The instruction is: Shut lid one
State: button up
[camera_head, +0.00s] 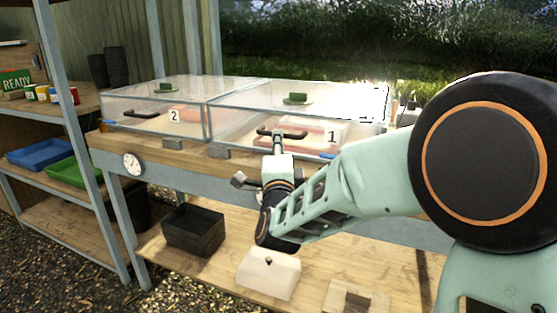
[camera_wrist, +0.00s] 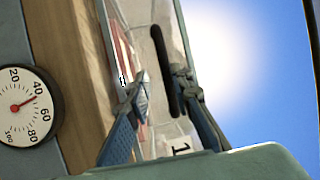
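Lid one (camera_head: 345,100) is the clear right-hand lid of the glazed case, with a "1" label (camera_head: 331,135) and a black bar handle (camera_head: 292,135) at its front. It looks flat and about level with lid two; I cannot tell whether a small gap is left at its edge. In the wrist view the black handle (camera_wrist: 160,60) runs between the two fingers of my gripper (camera_wrist: 161,88). The fingers stand apart, the right one very near the handle. Contact is unclear.
Lid two (camera_head: 160,86), with a "2" label, is beside it on the left. A round dial (camera_head: 132,164) hangs on the bench front, also large in the wrist view (camera_wrist: 25,106). A black crate (camera_head: 193,231) and a pale block (camera_head: 268,274) are on the lower shelf.

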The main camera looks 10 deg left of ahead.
jog(key=v, duration=0.8)
jog(key=shift+s, duration=0.25)
